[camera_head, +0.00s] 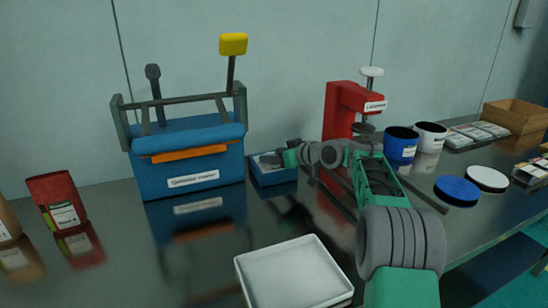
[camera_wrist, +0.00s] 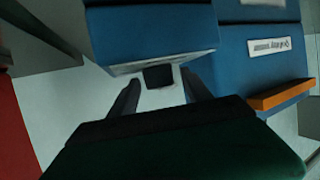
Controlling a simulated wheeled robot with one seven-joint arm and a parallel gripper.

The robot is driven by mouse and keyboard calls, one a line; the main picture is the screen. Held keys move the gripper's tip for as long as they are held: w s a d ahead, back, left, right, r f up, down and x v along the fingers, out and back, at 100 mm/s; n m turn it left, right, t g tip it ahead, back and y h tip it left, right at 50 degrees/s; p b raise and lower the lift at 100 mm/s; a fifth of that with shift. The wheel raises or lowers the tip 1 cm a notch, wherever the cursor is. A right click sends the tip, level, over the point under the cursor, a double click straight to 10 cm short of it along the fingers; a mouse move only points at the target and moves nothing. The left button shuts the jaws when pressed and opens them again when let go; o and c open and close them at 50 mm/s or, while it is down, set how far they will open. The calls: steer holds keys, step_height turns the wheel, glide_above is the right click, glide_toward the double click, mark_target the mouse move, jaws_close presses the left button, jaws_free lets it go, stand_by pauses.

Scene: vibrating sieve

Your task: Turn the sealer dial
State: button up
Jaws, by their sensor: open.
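A small low blue box (camera_head: 272,176) with a pale panel stands on the table, right of the big blue machine. In the wrist view, the blue box (camera_wrist: 150,32) shows its pale panel with a dark, squarish dial (camera_wrist: 159,76) on it. My gripper (camera_wrist: 161,90) is open, with one finger on each side of the dial; I cannot tell whether either finger touches it. In the head view my gripper (camera_head: 278,158) is at the small box and hides part of it, including most of the dial.
The big blue machine (camera_head: 150,183) with an orange strip and upright levers stands close by on the left. A red press (camera_head: 340,110) stands behind my arm. A white tray (camera_head: 285,275) lies in front. Blue (camera_head: 400,147) and white (camera_head: 431,134) cups stand right.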

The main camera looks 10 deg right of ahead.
steer(key=shift+w+a, duration=0.15)
steer(key=shift+w, duration=0.05)
steer(key=shift+c, duration=0.5)
jaws_close()
